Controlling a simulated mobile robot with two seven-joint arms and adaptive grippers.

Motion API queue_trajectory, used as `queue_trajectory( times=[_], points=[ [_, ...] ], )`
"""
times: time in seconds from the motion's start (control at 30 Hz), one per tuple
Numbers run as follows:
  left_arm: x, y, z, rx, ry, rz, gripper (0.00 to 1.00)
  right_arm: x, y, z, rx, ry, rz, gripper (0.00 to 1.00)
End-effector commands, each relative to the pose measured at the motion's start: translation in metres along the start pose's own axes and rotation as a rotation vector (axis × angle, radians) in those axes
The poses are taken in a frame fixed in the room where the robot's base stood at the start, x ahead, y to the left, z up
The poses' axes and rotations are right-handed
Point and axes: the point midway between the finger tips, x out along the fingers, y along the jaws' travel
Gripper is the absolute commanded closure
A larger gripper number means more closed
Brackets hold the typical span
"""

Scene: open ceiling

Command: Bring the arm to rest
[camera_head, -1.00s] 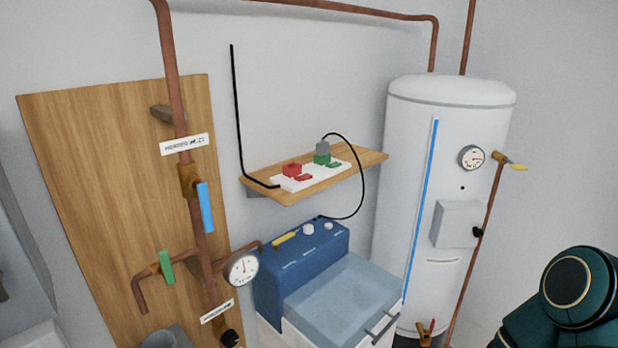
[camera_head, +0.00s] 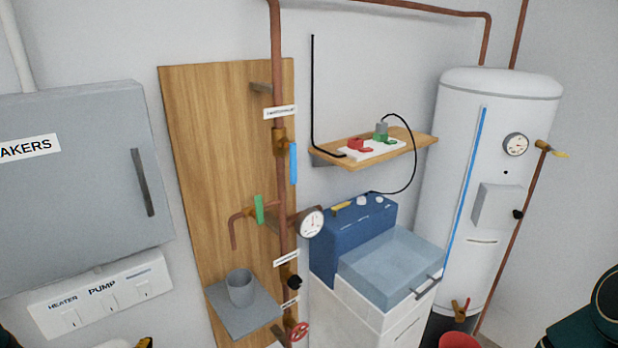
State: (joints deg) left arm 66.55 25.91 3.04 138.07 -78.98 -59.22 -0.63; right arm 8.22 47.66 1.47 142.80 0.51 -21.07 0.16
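Part of my own dark green arm (camera_head: 590,312) shows at the lower right edge, with no fingers in the picture. A small dark and yellow piece shows at the bottom left edge, too cut off to name. Neither gripper can be seen in the head view. No arm part touches the fixtures in view.
A grey breaker cabinet (camera_head: 75,185) and a heater and pump switch panel (camera_head: 100,297) are at left. A wooden board (camera_head: 215,150) carries copper pipes. A grey cup (camera_head: 240,288) stands on a small shelf (camera_head: 252,318). A blue machine (camera_head: 352,232) and white tank (camera_head: 490,130) stand right.

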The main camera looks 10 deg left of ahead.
Motion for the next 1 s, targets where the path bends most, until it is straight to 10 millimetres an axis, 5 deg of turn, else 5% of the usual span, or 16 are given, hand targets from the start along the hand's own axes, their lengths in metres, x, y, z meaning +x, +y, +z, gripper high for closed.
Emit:
queue_trajectory(
  times=[0.27, 0.53, 0.8, 1.0],
  points=[
    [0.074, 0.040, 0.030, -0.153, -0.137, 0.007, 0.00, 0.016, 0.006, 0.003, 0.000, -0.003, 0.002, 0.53],
    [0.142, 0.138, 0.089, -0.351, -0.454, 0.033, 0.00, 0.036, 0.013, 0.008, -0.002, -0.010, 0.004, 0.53],
    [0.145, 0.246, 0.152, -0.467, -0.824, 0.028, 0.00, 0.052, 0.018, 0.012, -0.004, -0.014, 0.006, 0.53],
    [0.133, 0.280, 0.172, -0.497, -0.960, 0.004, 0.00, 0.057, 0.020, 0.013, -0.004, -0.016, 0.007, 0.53]
  ],
)
